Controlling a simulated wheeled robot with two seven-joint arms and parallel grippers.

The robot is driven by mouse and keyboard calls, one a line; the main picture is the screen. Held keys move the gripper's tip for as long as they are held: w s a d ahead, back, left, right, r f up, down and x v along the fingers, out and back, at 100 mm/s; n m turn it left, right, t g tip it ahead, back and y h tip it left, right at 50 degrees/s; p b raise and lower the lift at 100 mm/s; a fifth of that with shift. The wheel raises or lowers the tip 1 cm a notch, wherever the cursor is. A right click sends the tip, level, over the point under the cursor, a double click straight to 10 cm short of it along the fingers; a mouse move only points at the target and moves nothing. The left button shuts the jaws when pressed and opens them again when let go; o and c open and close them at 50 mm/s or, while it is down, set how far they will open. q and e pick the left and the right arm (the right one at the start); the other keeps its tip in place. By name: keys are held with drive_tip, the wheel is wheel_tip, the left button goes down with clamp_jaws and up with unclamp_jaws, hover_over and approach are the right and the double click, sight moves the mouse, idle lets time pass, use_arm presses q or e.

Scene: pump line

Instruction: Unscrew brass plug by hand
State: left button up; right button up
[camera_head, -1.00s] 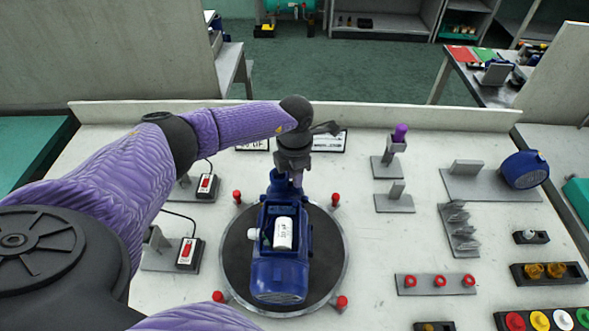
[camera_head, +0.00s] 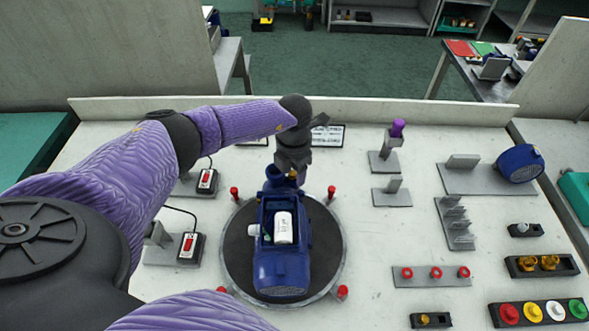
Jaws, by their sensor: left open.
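The blue pump (camera_head: 280,270) sits on a dark round turntable (camera_head: 325,240), with a white cylinder (camera_head: 283,228) in its open top. My left gripper (camera_head: 291,172) is open and points down at the far end of the pump, over its blue port. The brass plug cannot be made out there; the gripper covers that spot. Whether the fingers touch anything is too small to tell. My right gripper is not in view.
Red posts (camera_head: 331,192) surround the turntable. Two red-switch boxes (camera_head: 189,247) stand at left. At right are a stand with a purple-topped item (camera_head: 397,129), a black tray with brass-coloured parts (camera_head: 541,266) and a row of coloured caps (camera_head: 541,312).

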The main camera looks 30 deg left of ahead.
use_arm(q)
drive_tip(key=m+b, duration=0.1)
drive_tip(key=m, duration=0.3)
drive_tip(key=m+b, duration=0.1)
drive_tip(key=m, duration=0.1)
drive_tip(key=shift+a+f+m+b, duration=0.2)
drive_tip(key=shift+a+m+b, duration=0.05)
drive_tip(key=shift+m+b, duration=0.15)
drive_tip(key=m+b, duration=0.1)
drive_tip(key=m, duration=0.3)
drive_tip(key=shift+a+b, duration=0.1)
drive_tip(key=shift+b, duration=0.25)
drive_tip(key=shift+r+m, duration=0.15)
drive_tip(key=shift+m, duration=0.25)
drive_tip(key=shift+r, duration=0.1)
drive_tip(key=shift+c, duration=0.2)
